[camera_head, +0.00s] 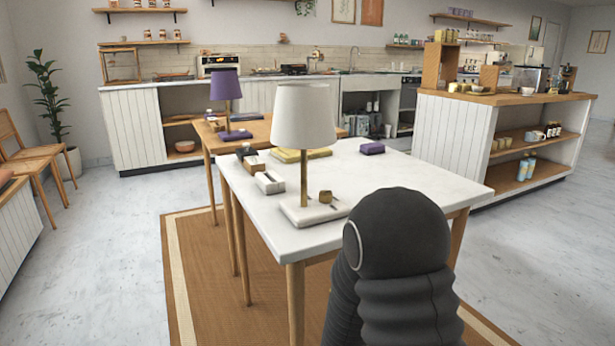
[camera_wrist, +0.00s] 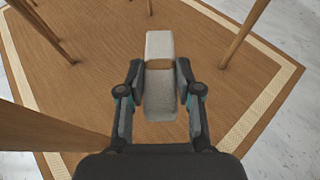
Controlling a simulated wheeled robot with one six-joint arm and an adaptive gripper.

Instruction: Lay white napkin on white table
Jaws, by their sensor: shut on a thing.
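My gripper (camera_wrist: 160,80) is shut on the white napkin (camera_wrist: 160,98), a narrow folded roll with a tan band around its middle. In the wrist view it is held between the two fingers, above the brown rug and apart from it. The white table (camera_head: 405,178) stands in the middle of the head view, with a pale top and wooden legs. My gripper and the napkin do not show in the head view.
A white-shaded lamp (camera_head: 305,115) stands on the table near its front. A purple folded cloth (camera_head: 372,149), a yellow cloth (camera_head: 318,153) and a small white block-like item (camera_head: 268,183) also lie there. The table's right side is clear. Table legs (camera_wrist: 245,32) rise from the rug (camera_wrist: 80,85).

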